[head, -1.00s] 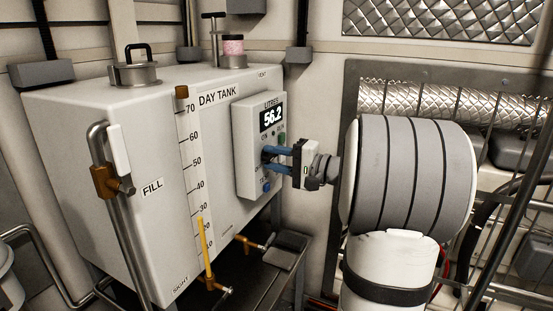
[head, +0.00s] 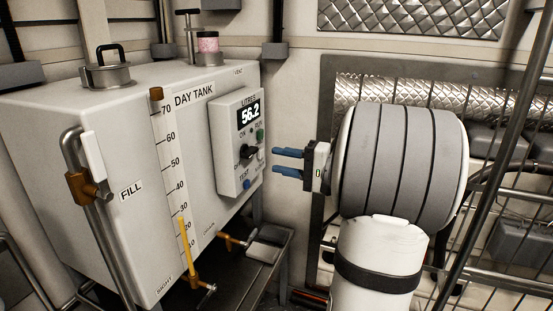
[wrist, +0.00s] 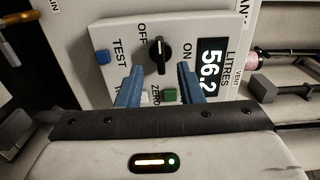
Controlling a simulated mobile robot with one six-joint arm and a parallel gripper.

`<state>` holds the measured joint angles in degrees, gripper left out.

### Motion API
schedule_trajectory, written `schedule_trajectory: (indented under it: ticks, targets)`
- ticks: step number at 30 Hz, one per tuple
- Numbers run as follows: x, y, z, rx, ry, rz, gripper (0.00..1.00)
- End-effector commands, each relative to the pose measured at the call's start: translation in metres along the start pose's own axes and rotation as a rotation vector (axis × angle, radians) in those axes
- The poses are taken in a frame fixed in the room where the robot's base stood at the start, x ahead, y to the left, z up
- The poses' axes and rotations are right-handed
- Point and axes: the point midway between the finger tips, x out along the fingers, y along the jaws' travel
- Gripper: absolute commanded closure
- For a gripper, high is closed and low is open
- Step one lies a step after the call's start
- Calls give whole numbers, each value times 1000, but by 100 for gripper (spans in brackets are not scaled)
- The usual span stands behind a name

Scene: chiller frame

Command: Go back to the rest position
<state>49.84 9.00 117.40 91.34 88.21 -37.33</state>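My gripper (head: 288,162) has two blue fingers and points left at the control panel (head: 226,170) on the day tank. The fingers are apart with nothing between them, and a gap separates them from the panel. In the wrist view my gripper (wrist: 160,86) is open in front of the panel (wrist: 108,42). The panel has a black knob (wrist: 158,54) between its OFF and ON marks, a blue TEST button (wrist: 103,57), a green button (wrist: 170,94) and a display (wrist: 210,70) reading 56.2.
The white day tank (head: 75,160) has a fill pipe (head: 85,190) and a sight gauge (head: 172,180) on its front. A dark stand (head: 270,275) is below the panel.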

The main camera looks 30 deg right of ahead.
Motion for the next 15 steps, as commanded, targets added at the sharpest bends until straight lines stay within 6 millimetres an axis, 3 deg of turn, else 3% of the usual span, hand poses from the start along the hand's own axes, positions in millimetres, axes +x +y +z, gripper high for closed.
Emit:
schedule_trajectory:
  ticks: [11,15]
  targets:
    - [0,0,0,0,0,0,66]
    - [11,-9,16,7,-40,46,66]
